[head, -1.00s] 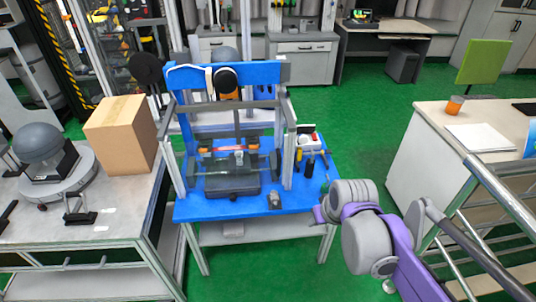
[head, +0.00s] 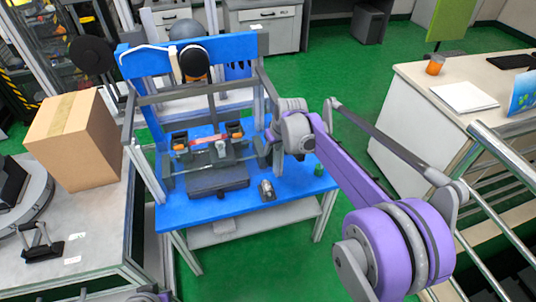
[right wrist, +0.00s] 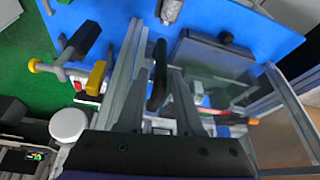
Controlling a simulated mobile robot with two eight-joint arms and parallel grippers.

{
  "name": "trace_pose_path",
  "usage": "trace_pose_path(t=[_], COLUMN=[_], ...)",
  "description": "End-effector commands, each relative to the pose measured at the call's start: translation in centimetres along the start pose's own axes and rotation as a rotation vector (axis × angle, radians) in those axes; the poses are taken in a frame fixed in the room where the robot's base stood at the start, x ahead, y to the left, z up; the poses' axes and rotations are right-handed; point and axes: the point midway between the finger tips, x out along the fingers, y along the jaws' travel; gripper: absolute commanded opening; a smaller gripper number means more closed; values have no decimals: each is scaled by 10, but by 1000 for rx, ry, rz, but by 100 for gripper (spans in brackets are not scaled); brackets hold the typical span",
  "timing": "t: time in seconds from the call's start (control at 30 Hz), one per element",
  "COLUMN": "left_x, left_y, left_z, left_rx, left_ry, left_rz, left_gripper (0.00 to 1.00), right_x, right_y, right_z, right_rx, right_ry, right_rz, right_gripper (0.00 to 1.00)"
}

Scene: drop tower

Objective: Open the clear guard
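The drop tower's clear guard is a see-through panel, faint in the head view (head: 215,165) across the front of the tower. It shows better in the right wrist view (right wrist: 232,72), to the right of the fingers. My right gripper (head: 272,143) is at the tower's right front post, beside the guard's right edge. In the right wrist view its two grey fingers (right wrist: 163,85) stand apart, with an upright dark handle-like bar (right wrist: 158,70) between or just beyond them. I cannot tell whether they touch it. My left gripper is not in view.
The tower stands on a blue table (head: 230,205) with a small metal part (head: 267,190) near its front. A cardboard box (head: 75,140) stands on the left bench. A white counter (head: 420,125) and metal rails (head: 500,150) are on the right.

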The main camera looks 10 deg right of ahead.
Motion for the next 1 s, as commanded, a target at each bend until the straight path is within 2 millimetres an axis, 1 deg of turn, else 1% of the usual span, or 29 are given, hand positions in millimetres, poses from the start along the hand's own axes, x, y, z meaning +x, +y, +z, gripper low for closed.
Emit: trace_pose_path(t=[0.03, 0.1, 0.2, 0.3, 0.47, 0.73, 0.77, 0.8, 0.93, 1.0], left_x=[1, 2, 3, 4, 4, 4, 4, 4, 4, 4], left_y=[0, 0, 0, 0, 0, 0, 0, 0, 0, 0], left_z=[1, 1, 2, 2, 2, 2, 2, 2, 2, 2], left_rx=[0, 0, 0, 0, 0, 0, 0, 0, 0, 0], left_ry=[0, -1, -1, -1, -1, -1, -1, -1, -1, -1], left_rz=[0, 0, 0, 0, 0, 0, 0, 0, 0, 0], left_gripper=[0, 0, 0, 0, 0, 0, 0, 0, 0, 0], right_x=[12, 26, 42, 53, 63, 64, 64, 64, 64, 64], right_y=[0, 0, 0, -1, -1, -1, -1, -1, 0, 0], right_z=[0, 0, 0, 0, 0, 0, 0, 0, 0, 0], right_rx=[-1, 0, -1, -1, -1, -1, 0, 0, 0, 0], right_ry=[0, 0, 0, 0, 0, 0, 0, 0, 0, 0], right_rz=[0, 0, 0, 0, 0, 0, 0, 0, 0, 0], right_gripper=[35, 35, 35, 35, 35, 35, 31, 24, 0, 0])
